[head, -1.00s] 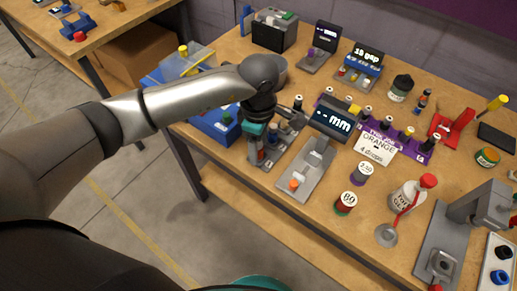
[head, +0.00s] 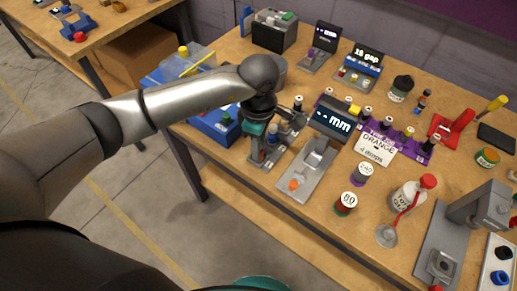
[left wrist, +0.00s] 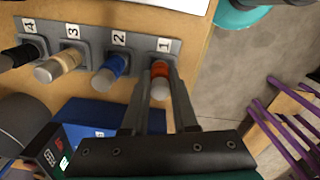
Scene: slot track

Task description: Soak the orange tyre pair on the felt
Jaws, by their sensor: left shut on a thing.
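The orange tyre pair (left wrist: 160,70) is in slot 1 of a grey numbered rack (left wrist: 92,48) in the left wrist view. It has an orange-red band and a pale end. My left gripper (left wrist: 161,82) is shut on it, one finger on each side. In the head view my left gripper (head: 262,150) is low over the rack, which my wrist partly hides. A white card (head: 377,147) reads "ORANGE, 4 drops". I cannot pick out the felt for certain. My right gripper is not in view.
Blue (left wrist: 111,70), tan (left wrist: 58,66) and black pairs fill the neighbouring slots. Several bottles stand in a purple holder (head: 385,128). A white bottle (head: 407,195) with a red cap is farther right.

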